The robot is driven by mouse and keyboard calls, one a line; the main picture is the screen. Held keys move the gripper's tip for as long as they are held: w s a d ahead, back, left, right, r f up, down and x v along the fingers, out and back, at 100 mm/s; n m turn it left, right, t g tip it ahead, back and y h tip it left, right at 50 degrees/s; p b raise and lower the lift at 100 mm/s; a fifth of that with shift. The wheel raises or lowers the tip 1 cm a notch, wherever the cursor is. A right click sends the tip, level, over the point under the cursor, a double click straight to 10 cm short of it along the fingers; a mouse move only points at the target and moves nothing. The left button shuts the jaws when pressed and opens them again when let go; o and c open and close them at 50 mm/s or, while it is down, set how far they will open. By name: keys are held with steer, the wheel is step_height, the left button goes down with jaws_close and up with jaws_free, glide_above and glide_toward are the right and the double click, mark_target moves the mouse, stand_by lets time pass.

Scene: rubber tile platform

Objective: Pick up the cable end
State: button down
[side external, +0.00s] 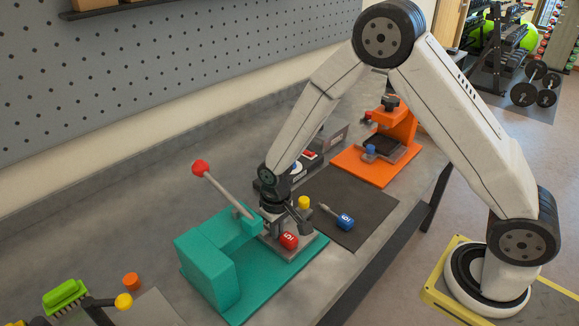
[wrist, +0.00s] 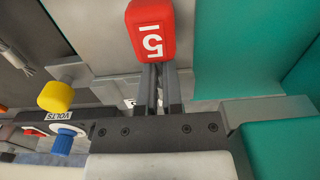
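I cannot make out a clear cable end in either view. A red block marked 5 (side external: 289,241) sits at the work spot beside the teal fixture (side external: 215,265). In the wrist view the red block (wrist: 150,32) covers the tips of my gripper's fingers. My gripper (side external: 285,218) is low over the grey plate of the fixture. In the wrist view my gripper (wrist: 161,88) shows two dark fingers close together with a narrow gap. Whether they hold the red block or a thin part of it is hidden.
A yellow knob (side external: 304,202) stands close to my gripper. A blue-handled piece marked 6 (side external: 345,221) lies on the dark mat (side external: 350,190). A red-balled lever (side external: 201,168) rises at left. An orange stand (side external: 372,168) is behind. The wrist view shows a meter marked VOLTS (wrist: 58,116).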

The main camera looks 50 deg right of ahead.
steer(key=shift+r, duration=0.15)
steer(key=shift+r, duration=0.75)
steer(key=s+r, duration=0.1)
steer(key=r, duration=0.1)
steer(key=s+r, duration=0.2)
steer(key=r, duration=0.1)
steer(key=s+r, duration=0.2)
steer(key=shift+d+r, duration=0.25)
steer(key=shift+d, duration=0.1)
steer(key=s+d+r, duration=0.1)
steer(key=s+r, duration=0.2)
steer(key=s, duration=0.5)
steer(key=shift+s+d+r, duration=0.15)
steer(key=shift+s+r, duration=0.2)
steer(key=shift+s, duration=0.05)
